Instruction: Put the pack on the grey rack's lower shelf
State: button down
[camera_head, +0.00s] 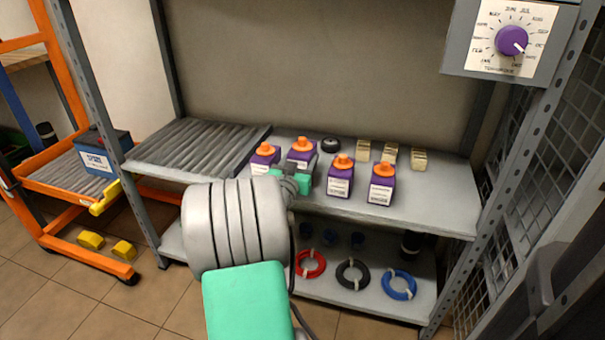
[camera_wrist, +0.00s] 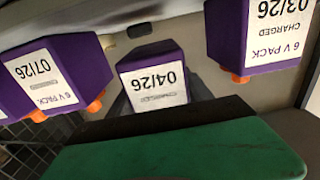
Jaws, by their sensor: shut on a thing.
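My gripper (camera_head: 301,170) is shut on a purple pack (camera_head: 302,148) with an orange cap, at the grey rack's upper shelf (camera_head: 430,208). In the wrist view the held pack (camera_wrist: 155,75) appears upside down, labelled 04/26, between the dark jaws. I cannot tell whether it is clear of the shelf. Other purple packs stand close by: one on the left (camera_head: 264,157) and two on the right, a nearer one (camera_head: 340,178) and a farther one (camera_head: 382,186). The grey rack's lower shelf (camera_head: 325,287) is below, its left part largely hidden by my arm.
Red (camera_head: 310,264), black (camera_head: 353,275) and blue (camera_head: 399,284) coils lie on the lower shelf, with dark cups behind. A ribbed roller bed (camera_head: 195,145) fills the upper shelf's left. Beige blocks (camera_head: 389,153) stand behind the packs. An orange cart (camera_head: 90,257) stands left.

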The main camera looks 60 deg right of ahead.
jog(key=shift+d+f, duration=0.2)
jog(key=shift+d, duration=0.1)
jog(key=shift+f+b, duration=0.65)
jog(key=shift+f, duration=0.75)
jog(key=shift+f+b, duration=0.25)
jog(key=shift+b, duration=0.05)
jog(key=shift+c, duration=2.2)
grip_release()
